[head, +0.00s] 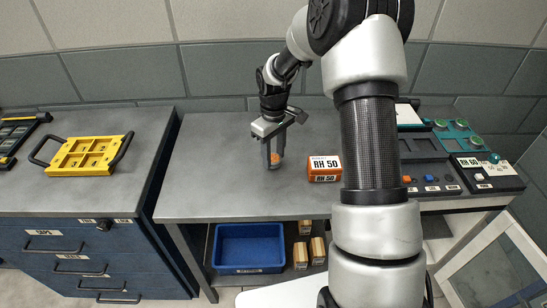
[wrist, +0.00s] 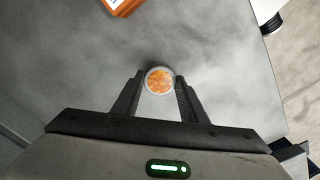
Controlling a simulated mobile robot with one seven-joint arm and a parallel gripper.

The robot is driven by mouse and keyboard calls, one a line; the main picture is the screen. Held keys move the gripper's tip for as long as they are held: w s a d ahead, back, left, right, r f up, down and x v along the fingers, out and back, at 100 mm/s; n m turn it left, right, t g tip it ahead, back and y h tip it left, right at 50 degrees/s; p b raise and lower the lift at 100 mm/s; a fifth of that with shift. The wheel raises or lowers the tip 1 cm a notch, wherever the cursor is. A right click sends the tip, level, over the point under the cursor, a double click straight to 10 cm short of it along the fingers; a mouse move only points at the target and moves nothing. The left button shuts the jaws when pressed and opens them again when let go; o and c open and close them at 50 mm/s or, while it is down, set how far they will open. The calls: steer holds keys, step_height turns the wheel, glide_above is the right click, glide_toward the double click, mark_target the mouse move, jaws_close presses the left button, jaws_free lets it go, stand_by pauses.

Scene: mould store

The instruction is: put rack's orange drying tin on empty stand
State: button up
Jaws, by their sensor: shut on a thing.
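My gripper (head: 273,158) is over the middle of the grey bench, fingers pointing down. It is shut on a small round tin with a pale rim and orange grains, the orange drying tin (wrist: 160,81), which sits between the fingertips in the wrist view. In the head view only a bit of orange shows between the fingers. The tin looks close to the bench top; I cannot tell whether it touches. A yellow rack (head: 103,140) with square compartments and black handles lies on the left cabinet. I cannot make out an empty stand for certain.
A console (head: 487,173) with knobs is at the bench's right. A blue bin (head: 249,248) sits below. Bench left of my gripper is clear.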

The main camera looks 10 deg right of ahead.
steer(key=shift+f, duration=0.65)
steer(key=shift+f, duration=0.2)
steer(key=o, duration=1)
steer(key=shift+o, duration=0.2)
